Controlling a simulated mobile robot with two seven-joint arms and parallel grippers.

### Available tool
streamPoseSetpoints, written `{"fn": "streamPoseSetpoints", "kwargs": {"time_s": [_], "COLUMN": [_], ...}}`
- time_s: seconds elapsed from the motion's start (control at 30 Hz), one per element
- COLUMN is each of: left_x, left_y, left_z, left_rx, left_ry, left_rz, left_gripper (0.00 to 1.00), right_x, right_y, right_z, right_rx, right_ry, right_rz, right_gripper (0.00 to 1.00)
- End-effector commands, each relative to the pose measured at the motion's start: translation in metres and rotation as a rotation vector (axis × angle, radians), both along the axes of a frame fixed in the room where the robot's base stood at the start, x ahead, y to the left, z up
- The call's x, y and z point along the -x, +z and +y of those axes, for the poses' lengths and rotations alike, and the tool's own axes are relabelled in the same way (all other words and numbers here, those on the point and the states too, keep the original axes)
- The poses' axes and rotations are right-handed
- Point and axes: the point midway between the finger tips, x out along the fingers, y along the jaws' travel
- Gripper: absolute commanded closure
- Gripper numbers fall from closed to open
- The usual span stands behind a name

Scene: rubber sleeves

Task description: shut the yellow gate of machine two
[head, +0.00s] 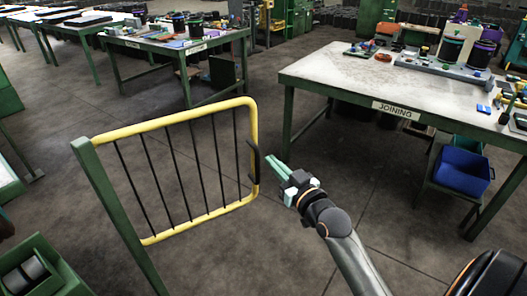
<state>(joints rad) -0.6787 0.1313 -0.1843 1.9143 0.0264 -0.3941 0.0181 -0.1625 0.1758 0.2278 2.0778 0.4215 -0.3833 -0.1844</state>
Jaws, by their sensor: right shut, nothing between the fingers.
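The yellow gate (196,214) stands at the left of the middle in the head view. It is a yellow tube frame with thin black upright bars. Its left side meets a green post (122,215). A black handle (253,160) is on its right end. My right gripper (272,163) is shut and empty, its pale green fingers pointing up and left at the handle. The fingertips are close to the gate's right end; I cannot tell whether they touch it. My left gripper is not in view.
A bench marked JOINING (340,85) stands at the right, with a blue bin (462,171) below it. Another green bench (180,50) stands at the back left. A green machine part (40,268) is at the lower left. Bare floor (255,245) lies around the gate.

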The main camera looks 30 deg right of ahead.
Motion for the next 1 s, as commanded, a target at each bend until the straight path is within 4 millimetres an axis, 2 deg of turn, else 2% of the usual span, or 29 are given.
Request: {"fn": "streamPoseSetpoints", "kwargs": {"time_s": [0.2, 0.4, 1.0], "left_x": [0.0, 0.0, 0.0], "left_y": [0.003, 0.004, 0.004], "left_z": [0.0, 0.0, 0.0], "left_rx": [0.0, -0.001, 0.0], "left_ry": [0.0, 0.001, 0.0], "left_rz": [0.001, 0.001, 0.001], "left_gripper": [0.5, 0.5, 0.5], "right_x": [-0.034, -0.05, -0.054], "right_y": [0.001, 0.0, -0.001], "right_z": [-0.001, -0.002, -0.002], "right_rx": [-0.001, 0.0, 0.002], "right_ry": [0.0, 0.0, 0.003], "right_rz": [-0.001, 0.0, 0.001], "right_gripper": [1.0, 1.0, 1.0]}}
